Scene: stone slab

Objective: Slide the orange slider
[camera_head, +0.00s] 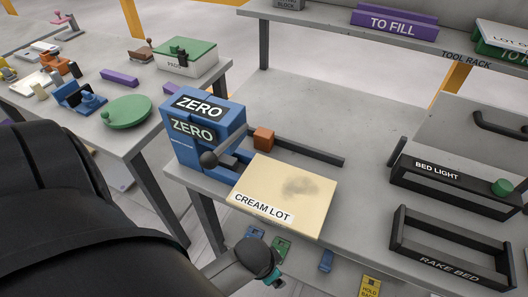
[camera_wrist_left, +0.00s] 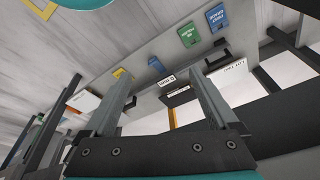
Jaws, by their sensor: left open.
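The orange slider (camera_head: 264,138) is a small block on a dark rail (camera_head: 312,152) that runs right from the blue ZERO housing (camera_head: 222,128) on the grey slab. It sits near the rail's left end, close to the housing. My left arm fills the lower left of the head view, and a grey and teal part of it (camera_head: 262,262) shows at the slab's front edge. My left gripper (camera_wrist_left: 160,78) is open and empty in the left wrist view, well apart from the slider, which I cannot make out there. My right gripper is out of view.
Coloured tags (camera_head: 326,261) hang along the front edge. Dark trays (camera_head: 452,245) stand at right. The slab behind the rail is bare.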

